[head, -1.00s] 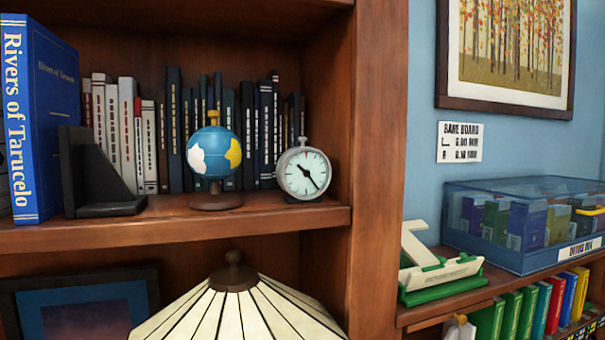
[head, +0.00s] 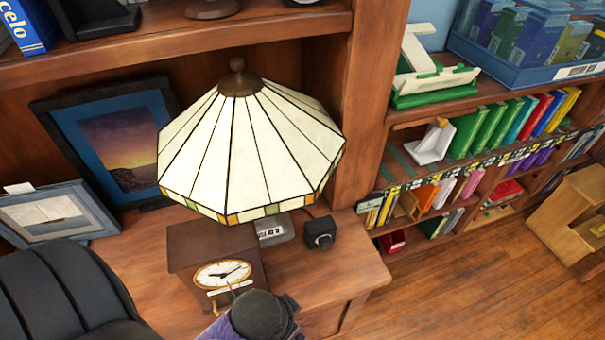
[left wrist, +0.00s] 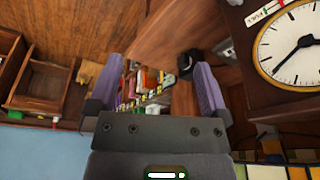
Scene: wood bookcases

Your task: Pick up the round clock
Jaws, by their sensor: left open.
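The round clock with the grey case stood on the upper shelf in the earlier head frame. Its face is out of the head view now, above the top edge. A different clock, a wooden box clock (head: 222,273) with a white oval-looking face, stands on the lower desk; a white clock face in a dark wooden case (left wrist: 292,48) is close on the right in the left wrist view. My left gripper (left wrist: 158,85) is open with nothing between its purple fingers. Part of my left arm shows at the bottom of the head view, near the wooden clock. My right gripper is not in view.
A stained-glass lamp (head: 240,150) stands over the desk. Picture frames (head: 125,150) lean at left. The upper shelf edge (head: 180,42) runs across the top. A low bookcase (head: 400,140) stands at right.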

